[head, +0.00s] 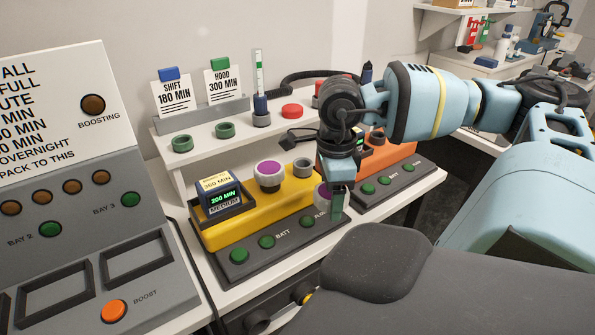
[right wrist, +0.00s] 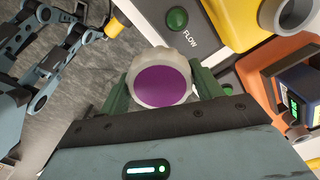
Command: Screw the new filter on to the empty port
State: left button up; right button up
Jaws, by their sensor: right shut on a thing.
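The new filter, a pale ribbed cap with a purple top (right wrist: 163,85), is clamped between the green fingers of my right gripper (right wrist: 160,92). In the head view the held filter (head: 322,194) shows partly behind my right gripper (head: 338,203), near the right front end of the yellow unit (head: 248,222). The empty port, a grey ring (head: 302,166), is on top of the yellow unit, apart from the held filter. Another purple-topped filter (head: 269,174) sits on the unit to the left of that port. My left gripper is out of view.
An orange unit (head: 390,152) stands close to the right, behind my right wrist. A dark button strip (head: 267,255) runs along the yellow unit's front. A shelf with green rings (head: 182,143) and a red button (head: 292,111) is behind. A boost panel (head: 100,225) stands left.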

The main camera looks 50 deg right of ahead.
jog(key=shift+a+f+n, duration=0.55)
jog(key=shift+f+n, duration=0.15)
jog(key=shift+n, duration=0.2)
jog(key=w+a+f+n, duration=0.1)
jog(key=a+f+n, duration=0.1)
jog(key=a+n, duration=0.8)
jog(key=w+a+f+n, duration=0.2)
jog(key=a+f+n, duration=0.1)
jog(key=a+n, duration=0.8)
jog(key=n, duration=0.4)
jog(key=shift+d, duration=0.1)
